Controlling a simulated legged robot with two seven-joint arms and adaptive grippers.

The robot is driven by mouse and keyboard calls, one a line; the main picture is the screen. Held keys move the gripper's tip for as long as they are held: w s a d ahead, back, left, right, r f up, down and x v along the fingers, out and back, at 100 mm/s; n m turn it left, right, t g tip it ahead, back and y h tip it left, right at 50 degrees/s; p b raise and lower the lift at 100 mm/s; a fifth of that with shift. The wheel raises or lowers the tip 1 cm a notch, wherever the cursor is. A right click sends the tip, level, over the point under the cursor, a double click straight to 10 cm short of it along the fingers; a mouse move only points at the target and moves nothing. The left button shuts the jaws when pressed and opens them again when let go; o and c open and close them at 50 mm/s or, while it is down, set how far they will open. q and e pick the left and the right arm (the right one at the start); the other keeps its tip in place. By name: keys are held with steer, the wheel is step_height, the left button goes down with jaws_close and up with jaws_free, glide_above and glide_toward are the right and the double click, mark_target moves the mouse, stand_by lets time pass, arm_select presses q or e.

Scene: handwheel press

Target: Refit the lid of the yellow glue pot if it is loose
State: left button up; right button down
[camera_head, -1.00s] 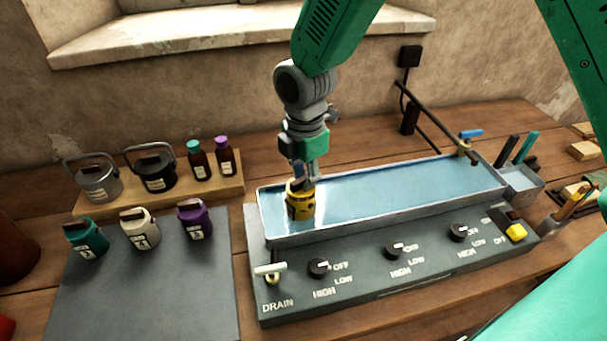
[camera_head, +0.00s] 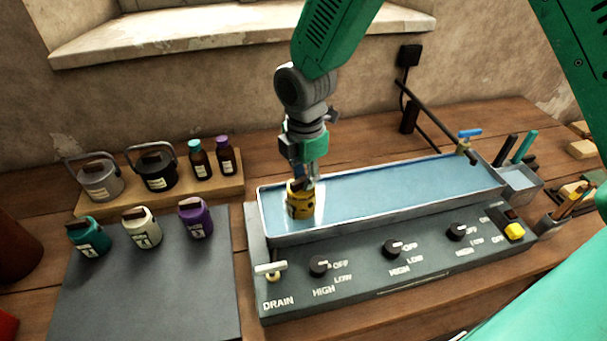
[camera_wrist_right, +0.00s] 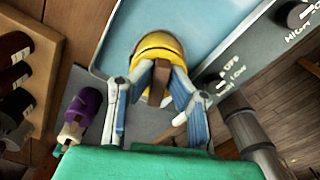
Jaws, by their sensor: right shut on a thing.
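The yellow glue pot (camera_head: 300,205) stands in the left end of the long water bath (camera_head: 400,190). In the right wrist view the pot (camera_wrist_right: 150,48) shows a yellow rounded top and a brown grip. My right gripper (camera_head: 302,182) comes down on the pot from above. In the right wrist view its fingers (camera_wrist_right: 157,85) are on both sides of the brown grip, shut on the pot's top. The fingers hide part of the lid, and I cannot tell whether it sits flush. My left gripper is not in view.
Green, cream and purple pots (camera_head: 195,218) stand on a dark mat (camera_head: 150,290) at left. Two kettle-like pots and two bottles (camera_head: 200,160) stand on a wooden board behind. The control panel (camera_head: 350,285) with knobs and a drain lever (camera_head: 270,268) lies in front of the bath.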

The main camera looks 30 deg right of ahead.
stand_by(0.4)
steer(key=c, duration=1)
jaws_free()
steer(key=shift+r, duration=0.1)
step_height(320, 180, up, 5)
steer(key=p, duration=0.5)
steer(key=shift+r, duration=0.9)
jaws_close()
